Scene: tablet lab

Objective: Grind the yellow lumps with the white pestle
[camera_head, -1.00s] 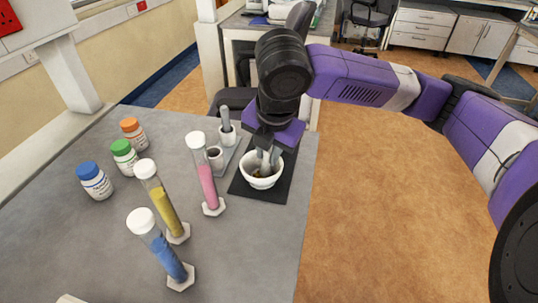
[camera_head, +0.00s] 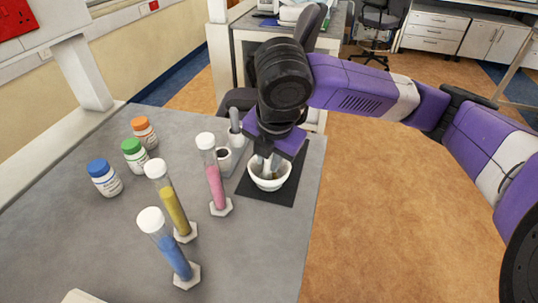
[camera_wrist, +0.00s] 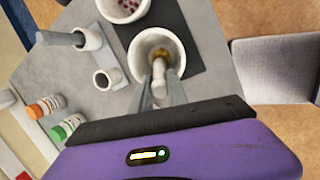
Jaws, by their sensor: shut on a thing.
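The white pestle (camera_wrist: 160,72) is between the fingers of my gripper (camera_wrist: 157,88), which is shut on it. Its lower end is inside a white mortar (camera_wrist: 138,50), among the yellow lumps (camera_wrist: 162,54) at the bottom. Whether it presses on them I cannot tell. In the head view my gripper (camera_head: 266,160) points down over the same mortar (camera_head: 268,184). There the fingers and pestle hide most of the bowl's inside. The mortar stands on a dark mat (camera_head: 285,194).
A second white bowl (camera_wrist: 137,13) holding dark red lumps stands on the mat. Beside it are a grey-handled tool in a white holder (camera_wrist: 92,38) and a small cup (camera_wrist: 108,78). Pink (camera_head: 216,185), yellow (camera_head: 175,210) and blue (camera_head: 172,255) tubes and several capped bottles (camera_head: 104,180) stand left.

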